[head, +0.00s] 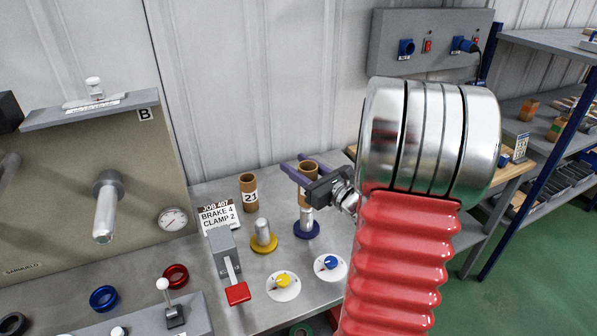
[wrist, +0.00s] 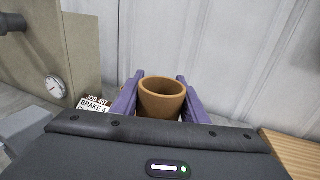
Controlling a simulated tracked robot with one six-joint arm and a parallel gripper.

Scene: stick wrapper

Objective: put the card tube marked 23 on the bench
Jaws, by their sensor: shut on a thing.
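A brown card tube (head: 309,168) stands upright between the purple fingers of my gripper (head: 293,166), which is shut on it. A sliver of its white label shows, but the gripper hides the number. In the wrist view the tube's open top (wrist: 162,88) sits between the two fingers of my gripper (wrist: 160,80). Another brown card tube, marked 21 (head: 249,190), stands upright on the bench to the left, apart from my gripper.
A yellow-based post (head: 263,237) and a blue-based post (head: 307,225) stand in front of the tubes. A job card (head: 218,216) and a red-handled lever (head: 236,292) are at left. Yellow (head: 283,285) and blue (head: 330,266) dials lie nearer. The wall is behind.

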